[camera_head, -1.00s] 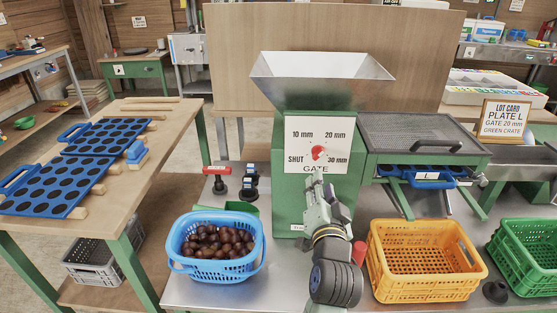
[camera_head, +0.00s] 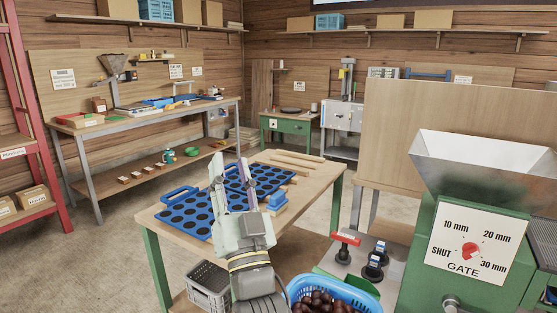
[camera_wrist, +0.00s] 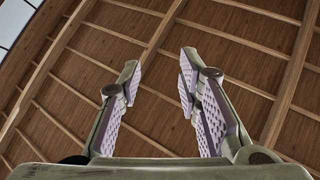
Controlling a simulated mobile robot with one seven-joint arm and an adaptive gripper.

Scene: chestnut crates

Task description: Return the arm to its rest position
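My gripper (camera_head: 232,168) points upward in front of the wooden table in the head view. Its two fingers stand apart with nothing between them. The wrist view shows the same open fingers (camera_wrist: 157,85) against the wooden ceiling. The blue plates with round holes (camera_head: 188,218) lie on the table behind my gripper, partly hidden by it. The gate dial (camera_head: 470,252) on the green machine has its red knob in the middle.
The metal hopper (camera_head: 470,165) stands at the right. A blue basket of chestnuts (camera_head: 350,287) is at the bottom edge. A grey crate (camera_head: 208,280) sits under the table. A long workbench (camera_head: 150,118) runs along the back wall, with open floor in front.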

